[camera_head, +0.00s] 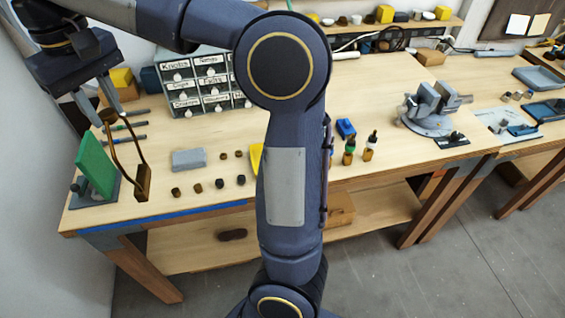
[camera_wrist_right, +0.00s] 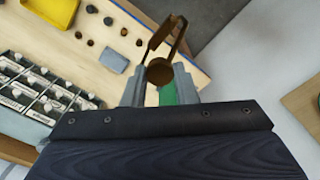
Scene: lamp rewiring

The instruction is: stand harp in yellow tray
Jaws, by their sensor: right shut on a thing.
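The harp (camera_head: 143,185) is a brown, bronze-coloured loop with a round cap at one end. My right gripper (camera_head: 106,112), at the left of the head view, is shut on its cap end, and the loop hangs tilted below the fingers. In the right wrist view the harp (camera_wrist_right: 178,38) sticks out from between the fingertips (camera_wrist_right: 158,90). I cannot tell whether its lower end touches the bench. The yellow tray (camera_head: 256,158) is mostly hidden behind my right arm; part of it shows at the top left of the right wrist view (camera_wrist_right: 50,10). My left gripper is not in view.
A green upright panel on a dark base (camera_head: 95,165) stands close beside the harp. A grey block (camera_head: 188,159) and several small dark knobs (camera_head: 198,188) lie between harp and tray. A labelled drawer cabinet (camera_head: 205,85) stands behind. The bench front edge is near.

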